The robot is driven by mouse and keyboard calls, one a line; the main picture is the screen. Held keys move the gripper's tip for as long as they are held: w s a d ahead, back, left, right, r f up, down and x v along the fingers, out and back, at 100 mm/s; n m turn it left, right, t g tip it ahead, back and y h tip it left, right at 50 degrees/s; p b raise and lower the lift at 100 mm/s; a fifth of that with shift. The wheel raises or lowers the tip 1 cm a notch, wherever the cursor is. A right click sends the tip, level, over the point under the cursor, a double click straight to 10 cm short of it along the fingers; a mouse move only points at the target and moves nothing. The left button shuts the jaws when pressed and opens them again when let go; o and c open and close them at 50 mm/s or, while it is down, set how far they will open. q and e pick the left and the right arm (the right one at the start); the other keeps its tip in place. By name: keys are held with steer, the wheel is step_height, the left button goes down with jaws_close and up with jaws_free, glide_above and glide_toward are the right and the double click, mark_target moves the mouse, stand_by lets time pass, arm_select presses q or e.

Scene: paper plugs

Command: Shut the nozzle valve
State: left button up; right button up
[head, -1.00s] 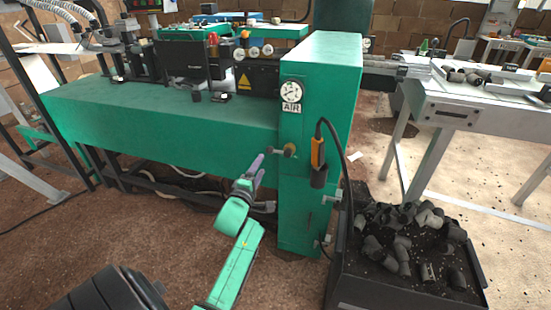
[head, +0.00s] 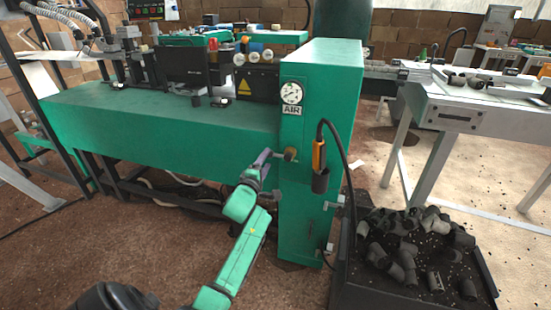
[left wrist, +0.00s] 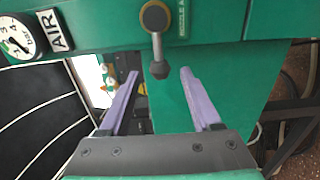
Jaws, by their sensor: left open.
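The nozzle valve (head: 290,154) is a round brass-coloured knob with a grey lever on the front of the green cabinet, below the AIR gauge. In the head view its lever points left. In the left wrist view the valve (left wrist: 155,17) is at the top, and its lever ends in a dark grip. My left gripper (head: 264,159) is just left of the valve, with purple fingers. In the left wrist view the open gripper (left wrist: 159,72) has the lever's end between its fingertips, with gaps on both sides. I cannot tell how deep it sits. My right gripper is not in view.
An orange-and-black tool (head: 319,155) with a black cable hangs on the cabinet (head: 334,100), right of the valve. A black bin (head: 385,291) of dark pipe fittings stands at lower right. The green machine bench (head: 160,125) extends left. Brown floor lies open in front.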

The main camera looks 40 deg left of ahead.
mark_target(269, 157)
arm_select(q)
steer(key=shift+b+x, duration=0.5)
steer(key=shift+x, duration=1.05)
steer(key=c, duration=0.9)
